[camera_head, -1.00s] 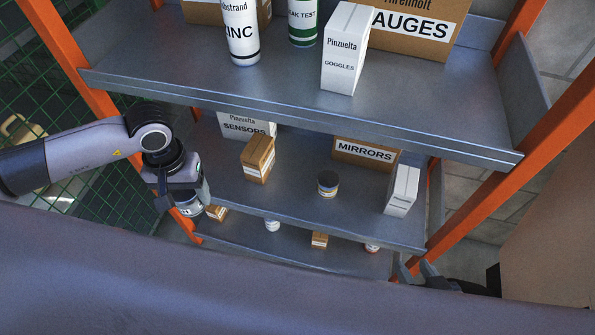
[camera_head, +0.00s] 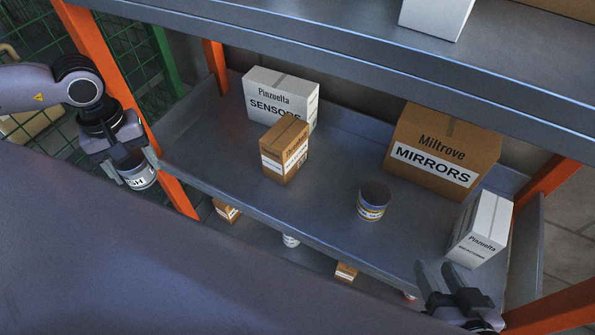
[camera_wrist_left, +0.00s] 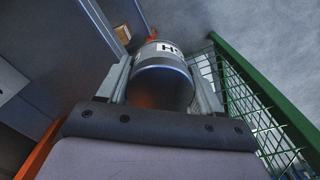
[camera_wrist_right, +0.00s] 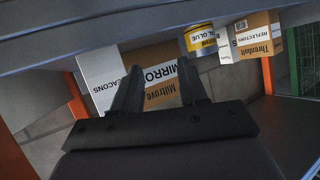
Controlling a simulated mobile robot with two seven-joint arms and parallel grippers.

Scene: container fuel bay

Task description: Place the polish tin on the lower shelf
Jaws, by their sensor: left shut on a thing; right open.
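The polish tin (camera_head: 138,176), a dark tin with a white label ending in "SH", is held in my left gripper (camera_head: 131,165), which is shut on its sides. In the left wrist view the tin (camera_wrist_left: 163,82) sits between the fingers. The gripper is left of the shelf rack, outside the orange post, near the middle shelf's height. The lower shelf (camera_head: 262,240) shows only in part, below the middle shelf (camera_head: 235,165), which hides the rest. My right gripper (camera_head: 437,275) is open and empty at the middle shelf's front right edge.
Small boxes (camera_head: 227,211) and a white container (camera_head: 291,240) stand on the lower shelf. An orange post (camera_head: 115,85) is beside the tin.

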